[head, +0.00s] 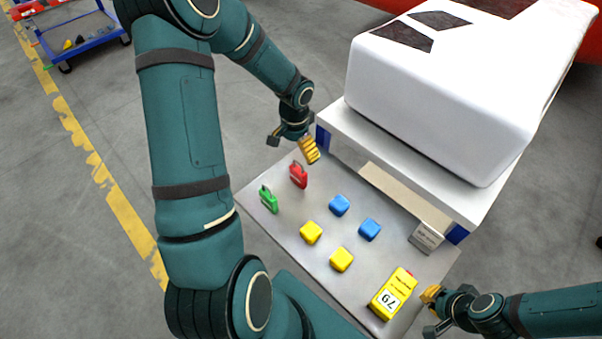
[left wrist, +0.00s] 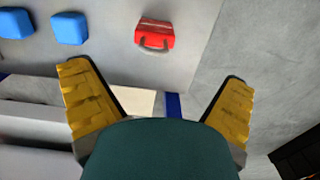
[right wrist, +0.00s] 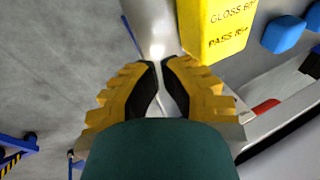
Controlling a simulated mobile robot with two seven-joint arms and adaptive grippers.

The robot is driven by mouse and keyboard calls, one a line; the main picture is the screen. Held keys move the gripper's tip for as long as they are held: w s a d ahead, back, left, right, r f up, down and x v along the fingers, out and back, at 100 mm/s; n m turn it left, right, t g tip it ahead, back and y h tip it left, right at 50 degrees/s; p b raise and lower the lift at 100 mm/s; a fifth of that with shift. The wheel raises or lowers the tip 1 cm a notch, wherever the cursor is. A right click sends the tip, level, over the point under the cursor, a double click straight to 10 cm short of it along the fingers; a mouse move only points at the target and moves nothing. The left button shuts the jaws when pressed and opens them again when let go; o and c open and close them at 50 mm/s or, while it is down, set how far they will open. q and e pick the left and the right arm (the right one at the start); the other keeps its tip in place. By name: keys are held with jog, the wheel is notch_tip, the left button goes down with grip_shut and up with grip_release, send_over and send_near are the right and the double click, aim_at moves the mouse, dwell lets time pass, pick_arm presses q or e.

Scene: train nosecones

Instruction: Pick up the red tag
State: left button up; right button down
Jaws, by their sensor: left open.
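In the left wrist view the red tag (left wrist: 155,35) appears beyond the fingertips, loop toward the gripper. My left gripper (head: 292,148) is open and empty, just behind the tag and apart from it. My left gripper's fingers show wide apart in its wrist view (left wrist: 155,78). My right gripper (head: 430,306) is at the table's right end beside the yellow box. Its fingertips (right wrist: 161,68) are together with nothing visible between them.
A green tag (head: 268,199) is left of the red one. Two blue blocks (head: 340,205) and two yellow blocks (head: 311,232) lie mid-table. The white nosecone (head: 440,100) stands behind.

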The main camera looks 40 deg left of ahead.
aim_at(298, 169)
pick_arm(q)
notch_tip(298, 169, down, 5)
jog(key=shift+r, duration=0.15)
jog(key=shift+d+f+b, duration=0.2)
jog(key=shift+f+b, duration=0.1)
jog(key=shift+f, duration=1.05)
jog(key=shift+d+f+b, duration=0.2)
jog(key=shift+f+b, duration=0.05)
jog(key=shift+f, duration=1.1)
jog(key=shift+w, duration=0.1)
jog(key=c, duration=1.3)
